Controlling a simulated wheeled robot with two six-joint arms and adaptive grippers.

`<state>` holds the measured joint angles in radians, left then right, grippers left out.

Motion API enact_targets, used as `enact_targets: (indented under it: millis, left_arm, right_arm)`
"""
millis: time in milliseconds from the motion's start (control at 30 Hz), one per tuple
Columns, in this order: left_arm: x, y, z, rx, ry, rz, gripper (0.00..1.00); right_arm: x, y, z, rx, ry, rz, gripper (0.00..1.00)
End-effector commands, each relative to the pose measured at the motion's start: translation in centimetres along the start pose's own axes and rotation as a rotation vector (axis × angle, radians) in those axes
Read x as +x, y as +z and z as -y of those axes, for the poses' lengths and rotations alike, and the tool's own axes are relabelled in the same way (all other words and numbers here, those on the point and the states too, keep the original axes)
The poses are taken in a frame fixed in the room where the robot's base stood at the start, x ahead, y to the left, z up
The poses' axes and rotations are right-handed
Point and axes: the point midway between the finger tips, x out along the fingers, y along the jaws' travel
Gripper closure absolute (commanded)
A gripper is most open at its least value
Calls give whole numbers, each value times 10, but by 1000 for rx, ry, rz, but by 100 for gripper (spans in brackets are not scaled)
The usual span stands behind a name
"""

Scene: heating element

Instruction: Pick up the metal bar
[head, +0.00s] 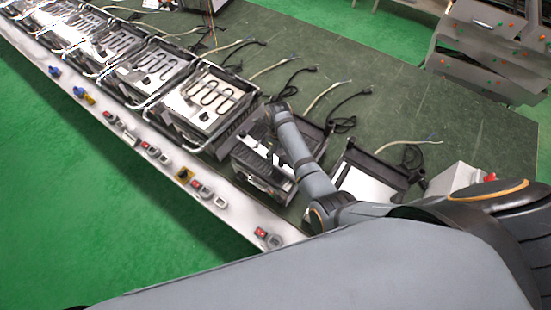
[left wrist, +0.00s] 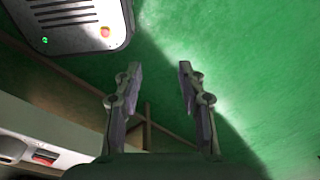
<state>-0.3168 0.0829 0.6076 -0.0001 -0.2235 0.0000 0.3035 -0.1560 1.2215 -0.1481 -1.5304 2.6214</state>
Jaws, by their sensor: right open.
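Several metal heater units stand in a row on the table in the head view. Some carry a shiny serpentine heating element (head: 212,97). A dark unit (head: 258,160) sits under my right arm, with bright metal strips showing beside the forearm. I cannot tell for sure which piece is the metal bar. My right gripper (head: 275,152) is over this dark unit, open, small and partly hidden by my forearm; no held object shows. My left gripper (left wrist: 155,88) is open and empty in the left wrist view, above the green floor and away from the units.
The dark green table (head: 440,115) has cables lying behind the units. A pale front strip (head: 150,165) carries several switches and plugs. A unit with a white panel (head: 365,185) is at the right. A grey box with a red button (head: 455,178) stands beyond it.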

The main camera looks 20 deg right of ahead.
Motion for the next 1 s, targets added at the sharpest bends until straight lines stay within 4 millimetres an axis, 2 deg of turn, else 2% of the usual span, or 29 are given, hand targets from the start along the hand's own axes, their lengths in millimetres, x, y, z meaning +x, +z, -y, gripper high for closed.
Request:
enact_targets:
  millis: [33, 100, 167, 333, 433, 567, 733, 833, 1000]
  left_arm:
    - [16, 4, 0, 1, -1, 3, 60]
    - [28, 5, 0, 1, -2, 3, 60]
    - [33, 1, -1, 1, -2, -2, 60]
    - [31, -31, -2, -2, 0, -50, 60]
    - [40, -40, -4, -3, 1, -65, 60]
    - [64, -31, -7, -3, 2, -53, 60]
    - [95, -7, -10, -2, 3, -20, 60]
    - [100, -3, -12, -2, 4, -15, 60]
    - [96, -10, -11, -3, 4, -25, 60]
  right_arm:
    - [17, 0, 1, 0, -1, 1, 36]
    - [28, 1, 1, 0, -1, 1, 36]
    - [32, 1, 1, 0, -2, 1, 36]
    - [30, 1, 1, 0, -1, 1, 36]
    - [38, 1, 1, 0, -1, 1, 36]
    - [56, 4, 1, 0, -2, 2, 36]
    - [80, 5, 1, 0, -2, 1, 36]
    - [83, 5, 1, 0, -1, 1, 36]
    - [80, 5, 1, 0, -1, 1, 36]
